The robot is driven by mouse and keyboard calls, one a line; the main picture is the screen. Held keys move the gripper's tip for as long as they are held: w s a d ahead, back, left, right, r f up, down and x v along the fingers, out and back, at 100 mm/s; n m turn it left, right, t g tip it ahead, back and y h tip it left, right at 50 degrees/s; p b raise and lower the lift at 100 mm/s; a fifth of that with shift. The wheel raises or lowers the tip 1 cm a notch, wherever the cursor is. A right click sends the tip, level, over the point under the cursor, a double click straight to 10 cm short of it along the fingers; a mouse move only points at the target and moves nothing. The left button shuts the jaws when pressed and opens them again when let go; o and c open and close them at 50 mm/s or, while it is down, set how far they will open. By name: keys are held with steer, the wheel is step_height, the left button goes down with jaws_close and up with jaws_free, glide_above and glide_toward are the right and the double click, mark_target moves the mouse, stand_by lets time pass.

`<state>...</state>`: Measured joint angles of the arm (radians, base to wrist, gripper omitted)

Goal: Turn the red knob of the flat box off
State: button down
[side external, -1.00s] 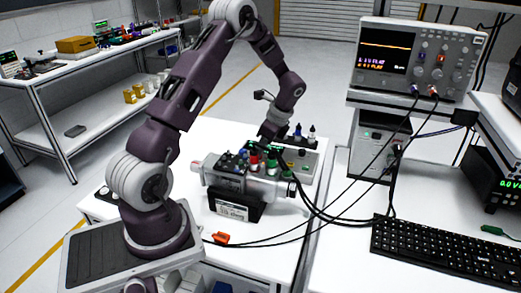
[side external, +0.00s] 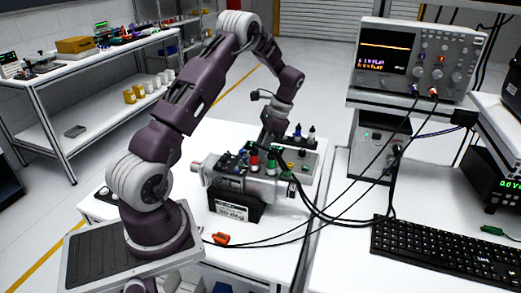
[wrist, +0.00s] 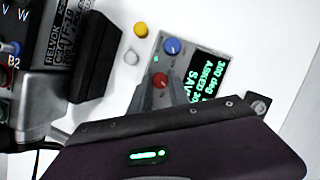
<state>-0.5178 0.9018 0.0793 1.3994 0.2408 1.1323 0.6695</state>
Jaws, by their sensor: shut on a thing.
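The flat box (wrist: 185,75) is grey, with a dark screen (wrist: 207,80) showing green text and a lit green lamp (wrist: 156,59). Its red knob (wrist: 160,79) shows in the wrist view between my two grey fingertips. My gripper (wrist: 159,88) is shut on the red knob, and the fingers partly cover it. A blue knob (wrist: 172,46) on the same box is clear of the fingers. In the side view my wrist comes down behind the grey connector unit (side external: 235,180), and the fingertips and red knob are hidden there.
The connector unit with a dark block also stands left of my gripper in the wrist view (wrist: 50,50). A yellow cap (wrist: 141,29) and a pale cap (wrist: 131,57) lie close to the box. Black cables (side external: 315,212) run across the white table. A keyboard (side external: 440,250) is at right.

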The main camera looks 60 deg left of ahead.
steer(key=shift+w+a+n+h, duration=0.1)
steer(key=shift+n+h, duration=0.7)
steer(key=shift+n, duration=1.5)
steer(key=c, duration=1.2)
jaws_free()
steer(key=shift+c, duration=0.2)
